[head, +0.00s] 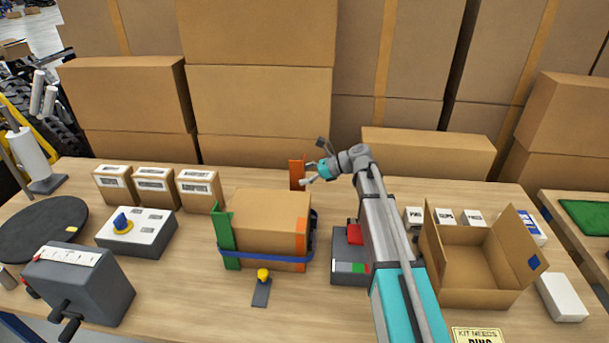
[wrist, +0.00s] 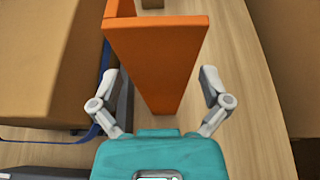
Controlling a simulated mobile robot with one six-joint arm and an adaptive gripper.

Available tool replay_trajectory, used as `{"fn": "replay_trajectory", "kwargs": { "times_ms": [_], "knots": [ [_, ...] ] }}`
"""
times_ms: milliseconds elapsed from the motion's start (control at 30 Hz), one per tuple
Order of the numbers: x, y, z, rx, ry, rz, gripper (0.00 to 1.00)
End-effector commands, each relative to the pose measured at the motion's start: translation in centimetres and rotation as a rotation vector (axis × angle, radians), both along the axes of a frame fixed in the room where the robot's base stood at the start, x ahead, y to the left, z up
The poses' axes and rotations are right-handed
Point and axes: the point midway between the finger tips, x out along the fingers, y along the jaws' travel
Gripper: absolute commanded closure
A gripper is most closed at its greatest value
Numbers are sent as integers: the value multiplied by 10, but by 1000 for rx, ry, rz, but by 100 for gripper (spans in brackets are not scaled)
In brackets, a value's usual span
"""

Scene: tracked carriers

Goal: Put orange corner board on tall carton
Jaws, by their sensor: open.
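An orange corner board (head: 297,172) stands upright on the table behind the right rear of a strapped carton (head: 262,210). It has an L-shaped top in the wrist view (wrist: 158,50). The carton has a green corner board (head: 225,238) at its left front corner, an orange one (head: 302,244) at its right front corner, and a blue strap (head: 265,253) around it. My gripper (head: 315,164) is open and empty, just right of the standing board. In the wrist view the board shows between my open fingers (wrist: 159,76), with no visible contact.
Three small labelled boxes (head: 155,187) stand left of the carton. A red-and-grey device (head: 349,255) and an open box (head: 470,268) are to the right. A yellow-knobbed piece (head: 262,285) lies in front. Big cartons (head: 262,105) wall off the back.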

Motion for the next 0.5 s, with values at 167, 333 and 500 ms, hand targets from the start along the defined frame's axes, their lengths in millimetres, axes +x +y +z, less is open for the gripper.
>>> {"fn": "replay_trajectory", "kwargs": {
  "times_ms": [167,333,500],
  "knots": [
    [0,-16,8,0,0,-2,3],
    [0,-38,19,0,0,-2,3],
    [-1,-65,30,0,0,-2,3]
  ]
}}
